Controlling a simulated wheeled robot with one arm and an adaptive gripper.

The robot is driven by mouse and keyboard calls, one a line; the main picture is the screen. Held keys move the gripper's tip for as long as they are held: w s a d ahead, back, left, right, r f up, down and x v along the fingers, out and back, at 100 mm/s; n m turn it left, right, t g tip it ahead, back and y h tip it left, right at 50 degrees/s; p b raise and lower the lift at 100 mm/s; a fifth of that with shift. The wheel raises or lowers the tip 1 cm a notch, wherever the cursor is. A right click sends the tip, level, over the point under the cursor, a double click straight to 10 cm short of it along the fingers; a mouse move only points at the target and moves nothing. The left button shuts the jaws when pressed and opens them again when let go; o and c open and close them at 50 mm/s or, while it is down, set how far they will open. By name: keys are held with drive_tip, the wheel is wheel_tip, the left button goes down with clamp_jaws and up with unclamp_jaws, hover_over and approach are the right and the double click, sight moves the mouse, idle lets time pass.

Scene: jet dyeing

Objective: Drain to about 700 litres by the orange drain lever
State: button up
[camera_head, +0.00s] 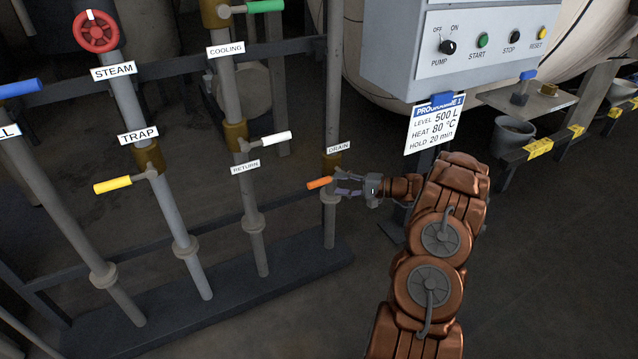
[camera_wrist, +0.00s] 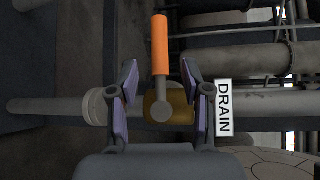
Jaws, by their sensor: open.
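The orange drain lever (camera_head: 320,183) sits on the drain pipe below the DRAIN label (camera_head: 339,147). In the head view it points left, across the pipe. In the wrist view the orange lever (camera_wrist: 160,45) stands between and beyond the fingers, its pivot between them. My gripper (camera_head: 346,184) is open around the lever's pivot end; I cannot tell whether a finger touches it. My gripper also shows in the wrist view (camera_wrist: 162,90), with a gap on both sides of the lever. The DRAIN label (camera_wrist: 224,107) is beside the right finger. No litre reading of the tank is visible.
Yellow (camera_head: 113,185), white (camera_head: 276,138), green (camera_head: 265,6) and blue (camera_head: 20,88) levers and a red steam wheel (camera_head: 96,31) are on pipes to the left. A control box (camera_head: 470,50) hangs above my arm. A card (camera_head: 434,124) below it reads LEVEL 500 L.

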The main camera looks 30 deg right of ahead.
sight(324, 183)
drive_tip(key=b+x, duration=0.1)
drive_tip(key=x, duration=0.6)
drive_tip(key=shift+w+a, duration=0.15)
drive_tip(key=shift+a, duration=0.05)
clamp_jaws()
idle(0.5)
